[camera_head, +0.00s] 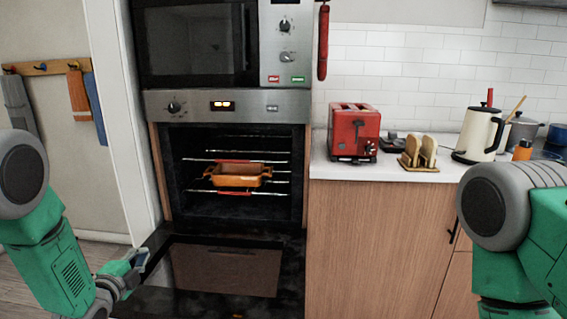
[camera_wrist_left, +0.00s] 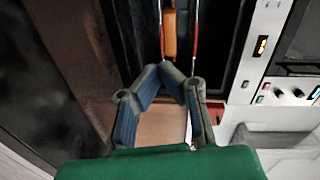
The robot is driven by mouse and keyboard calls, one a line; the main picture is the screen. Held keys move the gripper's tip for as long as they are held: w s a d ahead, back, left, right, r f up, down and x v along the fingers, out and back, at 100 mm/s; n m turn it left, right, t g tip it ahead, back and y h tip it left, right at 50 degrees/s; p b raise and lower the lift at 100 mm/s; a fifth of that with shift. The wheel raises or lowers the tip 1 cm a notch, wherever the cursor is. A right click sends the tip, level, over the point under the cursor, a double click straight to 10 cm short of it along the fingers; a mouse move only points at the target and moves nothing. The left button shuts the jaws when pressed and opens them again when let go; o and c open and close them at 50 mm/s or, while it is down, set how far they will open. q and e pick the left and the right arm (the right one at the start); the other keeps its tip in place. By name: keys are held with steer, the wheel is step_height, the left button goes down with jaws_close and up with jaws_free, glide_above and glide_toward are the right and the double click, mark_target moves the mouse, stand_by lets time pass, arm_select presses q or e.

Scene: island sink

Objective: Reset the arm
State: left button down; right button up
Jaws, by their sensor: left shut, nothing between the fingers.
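My left arm comes in from the left, and its gripper (camera_head: 136,262) is low at the left edge of the open oven door. In the left wrist view the same gripper (camera_wrist_left: 173,70) is shut, with its fingertips together and nothing between them. My right arm shows only its green and grey upper links at the right edge; its gripper is out of view. The oven (camera_head: 230,106) stands open, with its dark door (camera_head: 225,270) folded down. An orange dish (camera_head: 238,175) sits on a rack inside, apart from my gripper. It shows partly in the left wrist view (camera_wrist_left: 170,35).
A microwave (camera_head: 195,42) is above the oven. The counter on the right holds a red toaster (camera_head: 353,130), a rack with bread (camera_head: 420,152), a cream kettle (camera_head: 478,135) and an orange bottle (camera_head: 522,150). Towels (camera_head: 78,97) hang on the left wall.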

arm_select(q)
steer(key=s+d+f+n+g+b, duration=0.1)
steer(key=s+d+f+n+g, duration=0.25)
steer(key=s+f, duration=0.55)
steer(key=s+d+f+n+g+b, duration=0.1)
steer(key=s+d+f+n+g, duration=0.1)
steer(key=s+f+n+g, duration=0.45)
steer(key=s+d+f+n+g+b, duration=0.1)
steer(key=s+f+n+g, duration=0.2)
steer(key=s, duration=1.1)
steer(key=s+d+f+n+g+y, duration=0.1)
steer(key=s+f+n+g, duration=0.2)
steer(key=s, duration=1.2)
steer(key=shift+s+d+f+n+b, duration=0.25)
steer(key=shift+f+n+b, duration=0.05)
steer(key=shift+f+b, duration=0.1)
steer(key=shift+w, duration=0.15)
